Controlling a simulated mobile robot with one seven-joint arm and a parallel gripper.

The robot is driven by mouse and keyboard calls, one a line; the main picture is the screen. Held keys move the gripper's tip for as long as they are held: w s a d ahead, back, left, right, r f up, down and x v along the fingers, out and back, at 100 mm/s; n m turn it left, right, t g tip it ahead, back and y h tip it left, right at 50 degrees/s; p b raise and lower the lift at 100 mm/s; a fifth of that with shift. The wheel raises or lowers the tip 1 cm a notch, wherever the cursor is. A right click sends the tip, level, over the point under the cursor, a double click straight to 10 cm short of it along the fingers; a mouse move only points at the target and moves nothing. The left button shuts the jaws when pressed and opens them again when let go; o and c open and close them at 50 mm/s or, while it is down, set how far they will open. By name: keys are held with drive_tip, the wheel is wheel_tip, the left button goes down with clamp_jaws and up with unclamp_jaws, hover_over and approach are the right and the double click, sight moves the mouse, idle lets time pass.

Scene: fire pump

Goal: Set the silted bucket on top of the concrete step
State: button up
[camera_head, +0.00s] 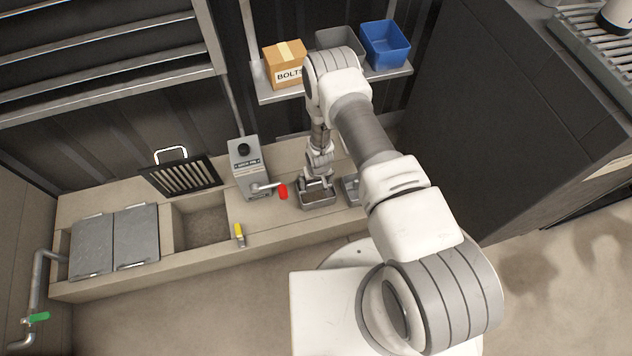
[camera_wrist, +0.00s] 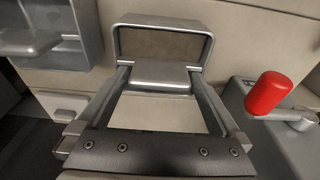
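The silted bucket (camera_head: 318,203) is a small grey metal box with brown silt inside, at the foot of my arm in the head view. In the wrist view its grey rim (camera_wrist: 163,20) and brown inside show ahead of my fingertips. My gripper (camera_wrist: 160,74) points down at it, its fingers on either side of a grey grip block. I cannot tell whether they press on the block. The long pale concrete ledge (camera_head: 270,218) along the wall is the only step-like concrete in view. The bucket is on it or just above it; I cannot tell which.
A grey box (camera_head: 246,160) with a red-ended lever (camera_head: 283,191) is close left of the bucket. A grey metal part (camera_head: 351,190) is close right. Left are an open pit (camera_head: 205,222), a grate (camera_head: 182,178) and cover plates (camera_head: 137,235). A shelf (camera_head: 270,97) with bins hangs above.

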drive_tip(key=shift+r, duration=0.1)
wheel_tip(320, 180, up, 12)
drive_tip(key=s+p, duration=0.2)
drive_tip(key=p, duration=0.3)
wheel_tip(320, 180, up, 34)
drive_tip(key=m+t, duration=0.1)
drive_tip(key=t, duration=0.1)
hover_over(317, 194)
drive_tip(key=w+d, duration=0.4)
drive_tip(key=w, duration=0.1)
drive_tip(key=s+d+r, duration=0.2)
drive_tip(key=s+r, duration=0.3)
drive_tip(key=r, duration=0.3)
drive_tip(key=s+d+r, duration=0.2)
drive_tip(key=s+r, duration=0.3)
drive_tip(key=r, duration=0.4)
drive_tip(key=s+d+r+t, duration=0.1)
drive_tip(key=s+r, duration=0.2)
drive_tip(key=s, duration=0.4)
drive_tip(key=s+r+m, duration=0.1)
drive_tip(key=s+r, duration=0.2)
drive_tip(key=s, duration=0.5)
drive_tip(key=shift+s+d+t, duration=0.3)
drive_tip(key=shift+d+t, duration=0.05)
drive_tip(key=shift+t, duration=0.05)
drive_tip(key=shift+r, duration=0.1)
